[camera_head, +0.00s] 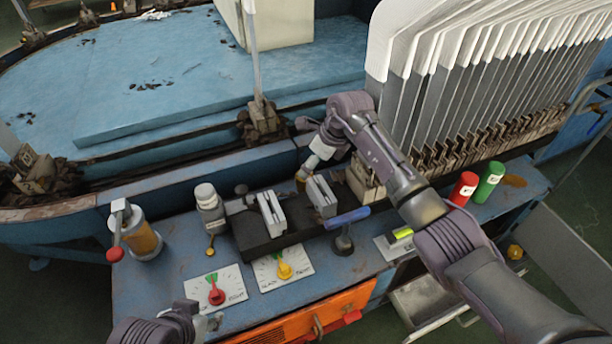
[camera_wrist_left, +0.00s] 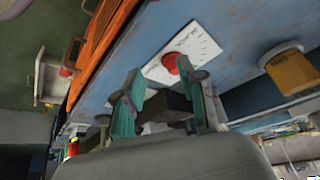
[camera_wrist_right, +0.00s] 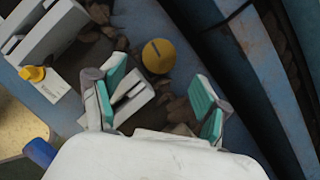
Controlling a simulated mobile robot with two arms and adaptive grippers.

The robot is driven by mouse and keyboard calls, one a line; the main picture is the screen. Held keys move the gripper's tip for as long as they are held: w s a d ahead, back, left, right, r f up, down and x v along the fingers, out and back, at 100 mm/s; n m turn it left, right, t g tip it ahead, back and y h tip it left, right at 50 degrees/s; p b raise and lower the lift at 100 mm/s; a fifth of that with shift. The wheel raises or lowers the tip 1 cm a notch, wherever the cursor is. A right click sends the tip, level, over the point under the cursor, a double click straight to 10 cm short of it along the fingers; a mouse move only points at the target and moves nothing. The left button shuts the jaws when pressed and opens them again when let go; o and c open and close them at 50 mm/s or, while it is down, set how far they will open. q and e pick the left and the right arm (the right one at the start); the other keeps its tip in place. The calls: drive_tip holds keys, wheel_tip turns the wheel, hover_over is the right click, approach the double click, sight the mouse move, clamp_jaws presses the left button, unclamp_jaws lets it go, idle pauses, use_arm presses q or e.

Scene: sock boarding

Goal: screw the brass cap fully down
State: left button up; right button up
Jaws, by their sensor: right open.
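The brass cap (camera_wrist_right: 158,55) is a round yellow top with a dark slot, seen from above in the right wrist view. In the head view only a small amber part of it (camera_head: 301,177) shows beside my right gripper (camera_head: 311,163). In the right wrist view my right gripper (camera_wrist_right: 158,85) is open, with its two teal pads apart. The cap lies just beyond the fingertips, and nothing is between the pads. How far down the cap sits is not clear. My left gripper (camera_head: 207,322) is low at the front; its pads (camera_wrist_left: 168,88) are apart, away from the cap.
Grey jaw blocks (camera_head: 271,214) stand on a dark base left of the cap. A blue-handled lever (camera_head: 346,218), a red-knob dial (camera_head: 216,293) and a yellow-knob dial (camera_head: 285,269) are in front. Red (camera_head: 463,188) and green (camera_head: 488,182) cylinders stand right. White-topped boards rise behind.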

use_arm(q)
drive_tip(key=w+t, duration=0.1)
drive_tip(key=w+d+r+t, duration=0.1)
drive_tip(key=w, duration=0.1)
drive_tip(key=w+t+h+b, duration=0.1)
drive_tip(key=w, duration=0.1)
drive_tip(key=shift+w+d+r, duration=0.15)
drive_tip(key=shift+d+r, duration=0.15)
drive_tip(key=shift+d, duration=0.1)
use_arm(e)
drive_tip(key=shift+x, duration=0.9)
drive_tip(key=shift+w+a+f+b, duration=0.15)
drive_tip(key=shift+a+f+b, duration=0.1)
drive_tip(key=shift+f+b, duration=0.45)
drive_tip(key=shift+w+a+f+b, duration=0.15)
drive_tip(key=shift+a+f+b, duration=0.1)
drive_tip(key=shift+f+b, duration=0.45)
drive_tip(key=shift+w+a+f+b, duration=0.15)
drive_tip(key=shift+f+b, duration=0.15)
drive_tip(key=shift+b, duration=0.3)
use_arm(q)
drive_tip(key=w+d+r+t+h, duration=0.1)
drive_tip(key=w+d+r+t, duration=0.1)
drive_tip(key=r+t, duration=0.4)
drive_tip(key=w+d+r+t+h, duration=0.2)
drive_tip(key=w+r+t, duration=0.3)
drive_tip(key=r, duration=0.5)
drive_tip(key=shift+d+r+m+t+h, duration=0.15)
drive_tip(key=shift+r+m+t+h, duration=0.15)
drive_tip(key=shift+m+t, duration=0.15)
